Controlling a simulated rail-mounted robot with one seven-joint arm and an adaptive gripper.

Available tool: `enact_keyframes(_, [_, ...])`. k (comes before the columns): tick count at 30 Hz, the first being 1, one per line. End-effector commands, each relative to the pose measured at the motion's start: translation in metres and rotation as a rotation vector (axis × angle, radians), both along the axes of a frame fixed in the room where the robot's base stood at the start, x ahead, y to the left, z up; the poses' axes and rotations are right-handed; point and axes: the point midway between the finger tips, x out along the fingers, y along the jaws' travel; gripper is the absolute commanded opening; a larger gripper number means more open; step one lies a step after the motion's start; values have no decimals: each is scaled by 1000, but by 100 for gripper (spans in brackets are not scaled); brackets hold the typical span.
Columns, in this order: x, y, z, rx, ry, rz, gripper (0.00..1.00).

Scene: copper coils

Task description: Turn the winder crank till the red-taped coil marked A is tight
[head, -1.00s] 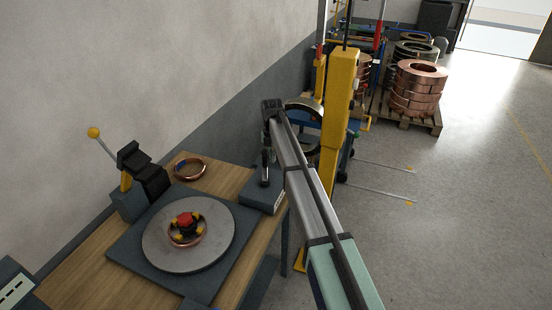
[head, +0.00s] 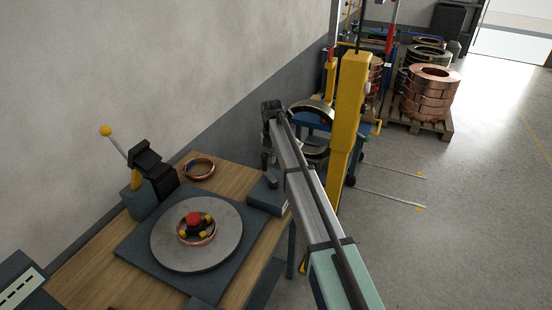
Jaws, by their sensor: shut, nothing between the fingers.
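The long grey arm that ends at my gripper (head: 272,109) reaches away from me, above the bench's right side. The gripper is small and dark here, shut and empty. Below it, a grey box (head: 268,196) with a dark upright part stands at the bench's right edge; the arm partly hides it, and I cannot tell whether this part is the crank. A copper coil (head: 211,237) lies around a red-topped hub (head: 193,219) on a round grey turntable (head: 180,258). Another copper coil (head: 200,160) lies behind it on the bench. No letter A is readable, and I cannot tell how tight the coils are.
A lever with a yellow knob (head: 105,130) stands on the wooden bench's (head: 90,275) left side. A yellow post (head: 350,115) with lift forks stands right of the bench. Stacked copper coils (head: 430,95) sit on a pallet at the back. The floor at right is clear.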

Motion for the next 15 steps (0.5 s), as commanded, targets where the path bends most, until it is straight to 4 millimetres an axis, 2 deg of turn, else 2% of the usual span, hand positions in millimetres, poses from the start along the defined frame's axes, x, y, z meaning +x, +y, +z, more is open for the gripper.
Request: enact_keyframes(15, [-2,9,0,4,-1,2,0])
